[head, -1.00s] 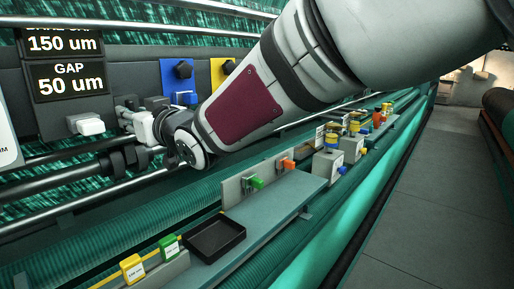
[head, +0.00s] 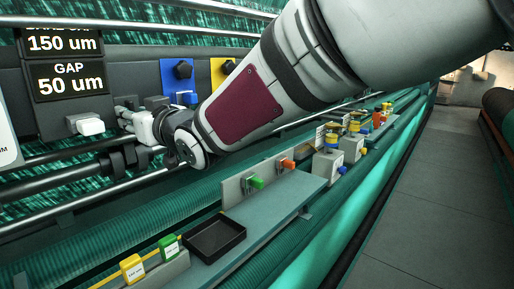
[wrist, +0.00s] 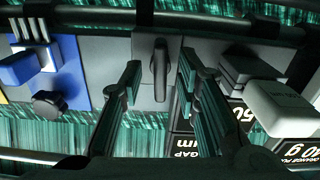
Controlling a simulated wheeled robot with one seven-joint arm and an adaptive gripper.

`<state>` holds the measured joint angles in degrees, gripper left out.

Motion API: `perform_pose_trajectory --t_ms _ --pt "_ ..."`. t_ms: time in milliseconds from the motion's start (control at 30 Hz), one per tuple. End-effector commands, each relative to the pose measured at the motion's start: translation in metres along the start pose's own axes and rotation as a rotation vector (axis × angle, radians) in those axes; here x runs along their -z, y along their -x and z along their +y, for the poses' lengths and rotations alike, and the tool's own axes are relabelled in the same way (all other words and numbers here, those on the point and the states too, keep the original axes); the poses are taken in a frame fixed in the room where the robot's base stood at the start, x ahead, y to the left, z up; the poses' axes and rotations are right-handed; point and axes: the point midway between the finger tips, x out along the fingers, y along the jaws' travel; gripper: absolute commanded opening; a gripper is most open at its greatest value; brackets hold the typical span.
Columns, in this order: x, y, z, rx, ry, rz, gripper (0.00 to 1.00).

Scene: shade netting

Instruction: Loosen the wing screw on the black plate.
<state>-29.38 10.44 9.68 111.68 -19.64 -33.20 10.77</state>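The wing screw (wrist: 160,68) is a dark upright wing in the middle of the wrist view. It stands on a plain plate (wrist: 145,98) that looks dark grey there and that I take for the black plate. My gripper (wrist: 158,82) is open, one finger on each side of the wing, with a visible gap on both sides. In the head view my gripper (head: 127,118) points left at the machine's dark panel, and the wing screw is hidden behind it.
A blue plate (head: 173,78) with a black knob (head: 183,69) is close to my gripper, and a yellow plate (head: 218,72) is beyond it. An empty black tray (head: 214,239) lies on the ledge below.

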Motion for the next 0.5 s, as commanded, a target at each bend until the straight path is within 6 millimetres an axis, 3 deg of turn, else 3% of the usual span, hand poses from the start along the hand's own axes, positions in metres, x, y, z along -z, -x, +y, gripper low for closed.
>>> perform_pose_trajectory --t_ms 500 --pt "0.001 0.034 0.000 0.000 0.001 0.000 0.30"
